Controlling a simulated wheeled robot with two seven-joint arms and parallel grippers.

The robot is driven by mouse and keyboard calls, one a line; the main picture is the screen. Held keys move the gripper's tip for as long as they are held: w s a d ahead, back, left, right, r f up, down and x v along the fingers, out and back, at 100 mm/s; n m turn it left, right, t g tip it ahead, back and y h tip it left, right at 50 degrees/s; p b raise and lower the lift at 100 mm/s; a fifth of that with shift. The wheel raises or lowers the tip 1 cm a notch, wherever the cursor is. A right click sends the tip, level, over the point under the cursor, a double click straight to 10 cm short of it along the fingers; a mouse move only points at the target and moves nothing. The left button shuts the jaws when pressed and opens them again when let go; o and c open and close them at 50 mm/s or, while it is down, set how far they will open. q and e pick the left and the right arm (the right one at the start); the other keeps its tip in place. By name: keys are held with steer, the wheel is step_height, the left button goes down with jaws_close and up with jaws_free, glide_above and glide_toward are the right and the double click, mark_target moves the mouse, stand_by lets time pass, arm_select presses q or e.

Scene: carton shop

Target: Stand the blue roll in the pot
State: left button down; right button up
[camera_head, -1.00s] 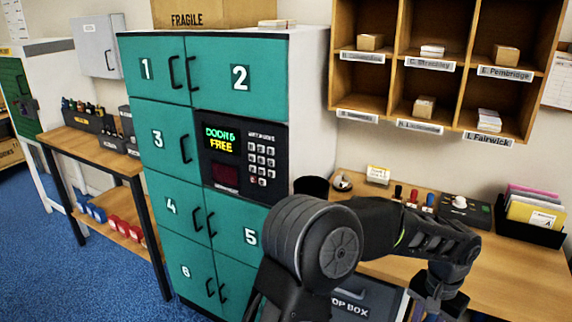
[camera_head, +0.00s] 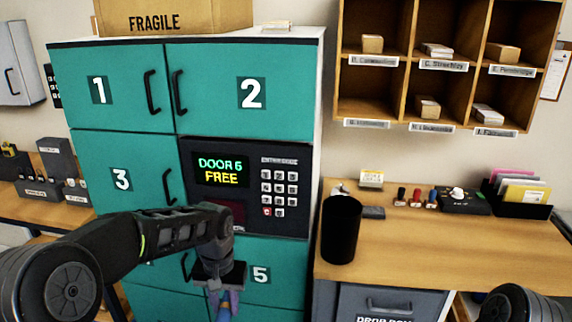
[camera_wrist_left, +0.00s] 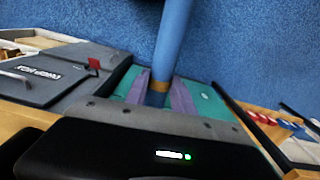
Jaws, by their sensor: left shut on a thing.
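My left gripper (camera_head: 224,293) is shut on the blue roll (camera_head: 225,313), in front of the lower locker doors. The left wrist view shows the blue roll (camera_wrist_left: 174,42) as a long blue cylinder with a brown band, between the purple fingers of my left gripper (camera_wrist_left: 160,97). The roll's far end runs out of that view. The black pot (camera_head: 342,232), a tall dark cylinder, stands upright on the wooden desk, to the right of the gripper and apart from it. Its inside is too dark to make out. My right gripper is not in view.
The teal locker (camera_head: 110,140) stands left of the desk (camera_head: 440,245). Behind the pot are stamps (camera_head: 416,197), a dark device (camera_head: 462,200) and a folder tray (camera_head: 520,205). Pigeonholes (camera_head: 448,75) hang above. The desk's front right is clear.

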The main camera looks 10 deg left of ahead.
arm_select(q)
steer(key=shift+a, duration=0.45)
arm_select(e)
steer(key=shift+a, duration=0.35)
arm_select(q)
steer(key=shift+d, duration=0.1)
